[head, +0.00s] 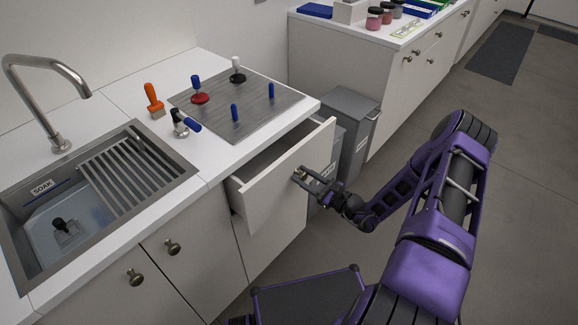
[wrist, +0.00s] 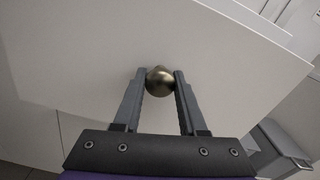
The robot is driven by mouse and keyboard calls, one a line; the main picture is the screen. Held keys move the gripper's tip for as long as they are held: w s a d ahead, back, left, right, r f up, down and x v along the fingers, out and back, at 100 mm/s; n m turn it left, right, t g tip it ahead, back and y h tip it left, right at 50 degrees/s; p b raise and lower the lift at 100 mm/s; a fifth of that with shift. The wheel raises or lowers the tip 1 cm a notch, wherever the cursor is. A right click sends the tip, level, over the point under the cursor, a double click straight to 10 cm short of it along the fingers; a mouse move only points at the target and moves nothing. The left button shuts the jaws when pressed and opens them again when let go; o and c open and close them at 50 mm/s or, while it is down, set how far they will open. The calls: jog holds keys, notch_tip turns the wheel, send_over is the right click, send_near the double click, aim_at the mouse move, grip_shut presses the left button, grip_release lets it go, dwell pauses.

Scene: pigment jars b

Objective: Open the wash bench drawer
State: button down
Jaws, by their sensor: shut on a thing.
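The wash bench drawer (head: 272,178) stands pulled out from the bench, below the counter's right end. Its white front and inner side show in the head view, and part of its inside is visible. In the wrist view the drawer front (wrist: 100,60) fills most of the picture. My gripper (head: 301,177) is at the drawer front, shut on the round brass knob (wrist: 160,81). The knob sits between the two fingertips in the wrist view. In the head view the fingers mostly hide the knob.
A sink (head: 70,262) with a drying rack is at left. A steel plate (head: 240,115) with several handled tools lies above the drawer. Grey bins (head: 350,125) stand just right of the drawer. A second counter (head: 350,38) with jars stands behind.

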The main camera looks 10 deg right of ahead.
jog(key=b+v, duration=0.2)
jog(key=v, duration=2.3)
jog(key=shift+c, duration=2.3)
grip_release()
jog(key=b+v, duration=0.1)
jog(key=v, duration=1.6)
jog(key=shift+s+d, duration=0.15)
jog(key=shift+s, duration=0.05)
